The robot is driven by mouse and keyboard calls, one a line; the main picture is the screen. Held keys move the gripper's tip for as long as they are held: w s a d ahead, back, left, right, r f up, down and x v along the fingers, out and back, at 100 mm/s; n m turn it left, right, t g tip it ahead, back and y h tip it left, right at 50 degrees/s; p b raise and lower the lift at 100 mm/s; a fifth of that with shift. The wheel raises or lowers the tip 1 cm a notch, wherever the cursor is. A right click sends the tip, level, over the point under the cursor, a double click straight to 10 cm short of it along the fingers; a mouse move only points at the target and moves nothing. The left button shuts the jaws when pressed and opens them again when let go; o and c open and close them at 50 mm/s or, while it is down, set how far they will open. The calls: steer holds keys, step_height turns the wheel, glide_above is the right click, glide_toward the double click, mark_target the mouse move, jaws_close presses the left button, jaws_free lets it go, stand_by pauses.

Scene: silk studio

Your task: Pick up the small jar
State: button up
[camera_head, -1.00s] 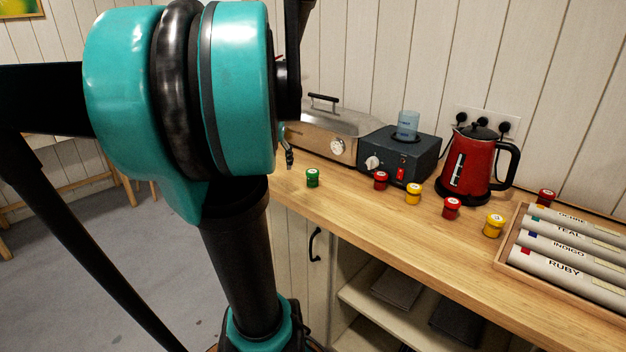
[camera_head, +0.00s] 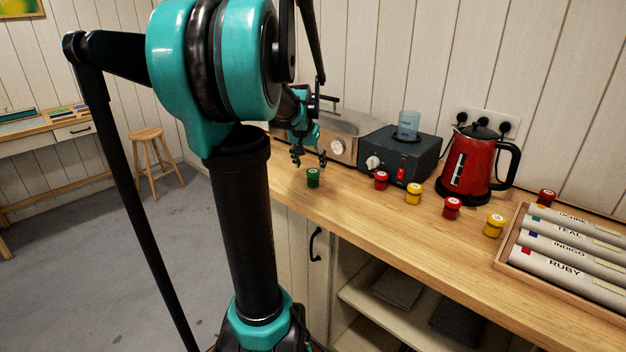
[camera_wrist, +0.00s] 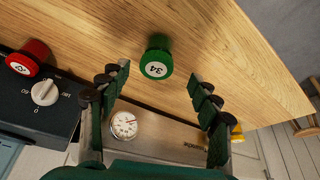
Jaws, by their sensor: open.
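Several small jars stand on the wooden counter, and the task line does not say which one is meant. The green jar (camera_head: 313,178) stands closest to my gripper (camera_head: 309,162). In the wrist view the green jar (camera_wrist: 157,57) shows its lid marked 34, just beyond and between the spread fingers of my gripper (camera_wrist: 160,88). The fingers are open, empty and apart from it. To the right stand a red jar (camera_head: 381,180), a yellow jar (camera_head: 413,194), another red jar (camera_head: 452,208) and a yellow jar (camera_head: 494,225).
A steel steamer box (camera_head: 345,133), a dark heater unit (camera_head: 412,152) and a red kettle (camera_head: 470,168) line the wall. A tray of labelled rolls (camera_head: 507,250) lies at right, with a red jar (camera_head: 545,197) behind. The counter front (camera_head: 375,230) is clear.

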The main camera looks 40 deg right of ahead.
mark_target(312, 172)
steer(key=shift+s+x, duration=0.1)
steer(key=shift+x, duration=1.45)
steer(key=shift+s+x, duration=0.15)
steer(key=shift+x, duration=1.4)
steer(key=c, duration=1.3)
steer(key=shift+r, duration=0.1)
